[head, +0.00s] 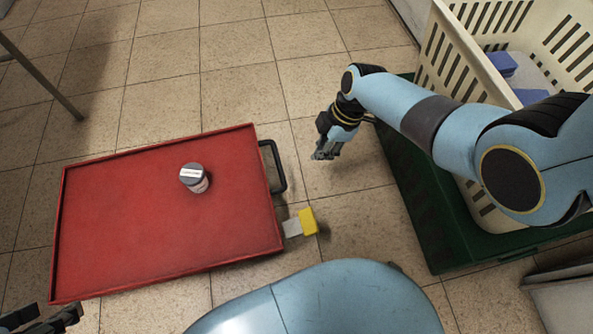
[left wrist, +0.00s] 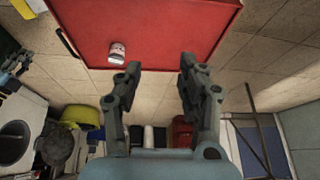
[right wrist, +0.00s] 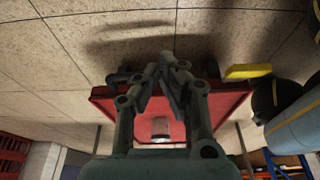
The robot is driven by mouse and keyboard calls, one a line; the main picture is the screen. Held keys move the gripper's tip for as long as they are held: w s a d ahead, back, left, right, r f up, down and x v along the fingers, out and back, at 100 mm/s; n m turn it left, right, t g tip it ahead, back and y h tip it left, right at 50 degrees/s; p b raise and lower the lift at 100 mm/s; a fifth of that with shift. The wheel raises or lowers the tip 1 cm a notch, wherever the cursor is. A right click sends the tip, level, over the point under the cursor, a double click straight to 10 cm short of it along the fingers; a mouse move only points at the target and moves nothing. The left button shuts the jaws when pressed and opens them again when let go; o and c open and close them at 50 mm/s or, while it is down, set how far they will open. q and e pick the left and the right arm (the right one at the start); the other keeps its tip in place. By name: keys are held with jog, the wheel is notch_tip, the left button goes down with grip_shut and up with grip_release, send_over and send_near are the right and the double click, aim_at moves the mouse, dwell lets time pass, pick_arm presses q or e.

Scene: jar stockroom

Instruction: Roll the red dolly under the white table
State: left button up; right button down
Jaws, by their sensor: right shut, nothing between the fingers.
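The red dolly (head: 120,225) stands on the tiled floor left of centre in the head view, with a black handle (head: 280,165) on its right side. A small jar with a grey lid (head: 194,178) stands on it. A yellow piece on a metal plate (head: 308,222) sticks out at its near right corner. My right gripper (head: 323,152) is shut and empty, right of the handle and apart from it. My left gripper (left wrist: 157,70) is open and empty near the dolly's near left corner. The white table's top is not in view; a thin grey leg (head: 40,75) shows at upper left.
A cream slatted crate (head: 430,55) with blue-lidded things inside stands on a dark green dolly (head: 425,215) at the right. A yellow rounded object (left wrist: 82,115) and other goods show low in the left wrist view. Floor behind the red dolly (head: 230,60) is clear.

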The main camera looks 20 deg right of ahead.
pick_arm(q)
notch_tip(320, 180, down, 6)
jog(key=t+b, duration=0.6)
jog(key=t, duration=0.2)
jog(key=w+d+r+m+t+h, duration=0.1)
jog(key=w+r+t, duration=0.2)
jog(key=w+r, duration=0.3)
jog(key=shift+w+d+r+t+b, duration=0.3)
jog(key=shift+r+b, duration=0.15)
jog(key=shift+r, duration=0.45)
pick_arm(e)
jog(key=w+a+f, duration=0.1)
jog(key=a+f, duration=0.5)
jog(key=f, duration=0.2)
jog(key=shift+a+f, duration=0.2)
